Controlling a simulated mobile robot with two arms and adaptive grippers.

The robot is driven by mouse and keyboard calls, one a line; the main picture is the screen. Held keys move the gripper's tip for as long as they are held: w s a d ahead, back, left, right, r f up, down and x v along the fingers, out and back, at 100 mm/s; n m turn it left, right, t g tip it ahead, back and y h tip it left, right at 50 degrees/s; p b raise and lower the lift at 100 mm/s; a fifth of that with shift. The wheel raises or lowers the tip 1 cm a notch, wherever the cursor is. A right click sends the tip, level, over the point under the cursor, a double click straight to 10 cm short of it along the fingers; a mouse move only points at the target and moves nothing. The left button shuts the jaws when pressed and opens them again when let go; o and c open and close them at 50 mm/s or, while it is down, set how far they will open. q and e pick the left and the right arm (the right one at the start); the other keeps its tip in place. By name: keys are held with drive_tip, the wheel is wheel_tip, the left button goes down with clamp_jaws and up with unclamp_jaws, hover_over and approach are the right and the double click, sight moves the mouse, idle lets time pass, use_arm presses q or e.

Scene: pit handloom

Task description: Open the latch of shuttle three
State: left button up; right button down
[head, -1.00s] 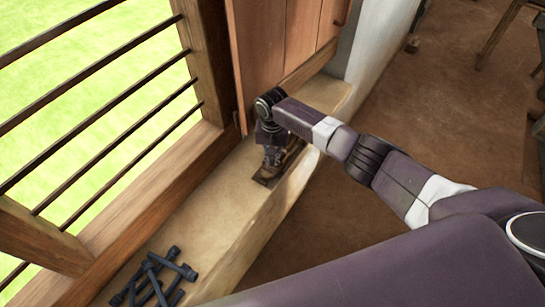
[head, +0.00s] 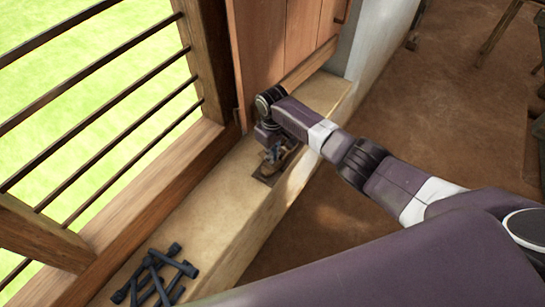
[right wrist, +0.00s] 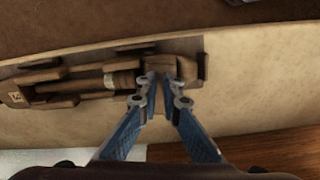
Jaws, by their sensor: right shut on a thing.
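A brown wooden shuttle (right wrist: 70,88) lies on a dark flat base on the pale ledge. In the head view the shuttle (head: 270,176) is mostly hidden under my right arm. My right gripper (right wrist: 161,84) reaches down over the shuttle, with its two blue-grey fingers close together at a small wooden piece near its right end. In the head view my right gripper (head: 276,153) is small and partly covered by the wrist. A small pale label (right wrist: 15,97) is at the shuttle's left end; I cannot read it surely. My left gripper is not in view.
The pale ledge (head: 205,185) runs beside a barred window (head: 100,110) and a wooden panel (head: 272,45). Several dark rods (head: 155,276) lie in a heap at its near end. The brown floor (head: 430,110) is open to the right.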

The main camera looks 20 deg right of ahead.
drive_tip(key=shift+n, duration=1)
drive_tip(key=c, duration=2.1)
unclamp_jaws()
drive_tip(key=shift+r, duration=4)
